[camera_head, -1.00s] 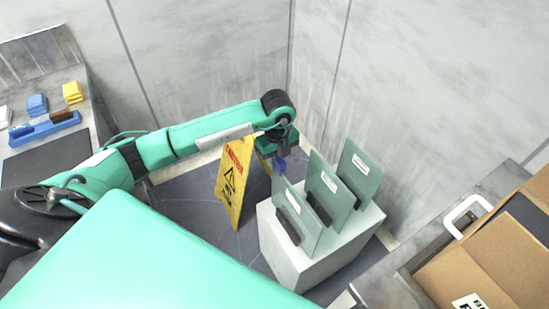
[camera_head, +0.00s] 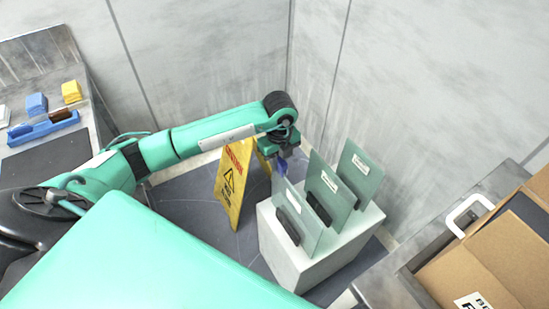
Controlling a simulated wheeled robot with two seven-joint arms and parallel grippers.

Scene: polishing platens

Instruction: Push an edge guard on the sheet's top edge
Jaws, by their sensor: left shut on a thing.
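Three greenish glass sheets stand upright in dark holders on a pale block (camera_head: 292,264): the left sheet (camera_head: 308,222), the middle sheet (camera_head: 340,206) and the right sheet (camera_head: 367,187). Each bears a white label. My left gripper (camera_head: 282,158) points down above the left sheet's upper left corner. It is shut on a small blue piece, the edge guard (camera_head: 281,167), at or just above that sheet's top edge. I cannot tell whether the guard touches the glass. My right gripper is not in view.
A yellow caution sign (camera_head: 232,187) stands on the floor just left of the block. Cardboard boxes (camera_head: 480,255) and a white handle (camera_head: 467,211) are at the right. A bench at the left holds a blue tray (camera_head: 44,127) and blue (camera_head: 37,103) and yellow (camera_head: 71,91) stacks.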

